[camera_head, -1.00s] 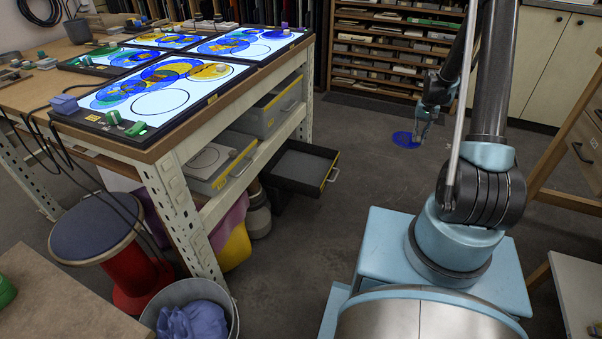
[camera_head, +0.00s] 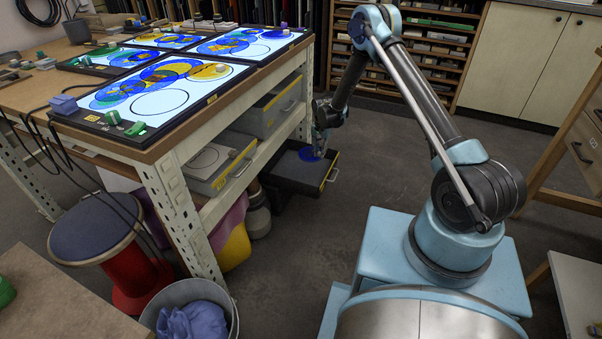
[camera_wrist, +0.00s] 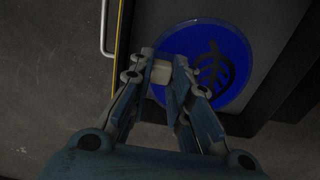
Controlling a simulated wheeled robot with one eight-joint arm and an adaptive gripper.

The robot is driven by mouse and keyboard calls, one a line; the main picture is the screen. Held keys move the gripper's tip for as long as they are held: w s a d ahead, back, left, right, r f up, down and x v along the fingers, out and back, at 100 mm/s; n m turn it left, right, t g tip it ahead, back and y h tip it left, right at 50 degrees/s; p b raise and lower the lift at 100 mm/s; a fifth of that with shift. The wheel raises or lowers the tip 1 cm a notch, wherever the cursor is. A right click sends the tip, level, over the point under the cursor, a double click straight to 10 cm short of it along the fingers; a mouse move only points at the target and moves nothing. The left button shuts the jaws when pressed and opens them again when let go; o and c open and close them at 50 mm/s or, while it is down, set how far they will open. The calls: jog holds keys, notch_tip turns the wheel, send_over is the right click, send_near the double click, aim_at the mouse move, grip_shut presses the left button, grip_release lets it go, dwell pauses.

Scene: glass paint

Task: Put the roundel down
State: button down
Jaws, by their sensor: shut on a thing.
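The roundel (camera_wrist: 232,52) is a round blue disc with a dark leaf-like drawing. My gripper (camera_wrist: 161,78) is shut on a pale knob on it in the wrist view. In the head view the roundel (camera_head: 311,154) shows as a small blue shape under my gripper (camera_head: 319,143). It is at the open dark drawer (camera_head: 290,178) under the bench. In the wrist view the drawer (camera_wrist: 150,18) lies behind the disc, with its yellow front edge and handle to the left. I cannot tell whether the disc touches the drawer floor.
The bench above carries several lit panels (camera_head: 160,106) with coloured circles. A stool (camera_head: 97,228) and a bucket (camera_head: 232,318) are at the front left. The floor (camera_head: 370,190) right of the drawer is clear.

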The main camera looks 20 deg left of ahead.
aim_at(315, 173)
jog(key=shift+s+a+f, duration=0.4)
jog(key=shift+a+f, duration=0.2)
jog(key=shift+a, duration=0.25)
jog(key=shift+f, duration=4.8)
jog(key=c, duration=1.5)
grip_release()
notch_tip(315, 173, up, 12)
jog(key=shift+r, duration=0.1)
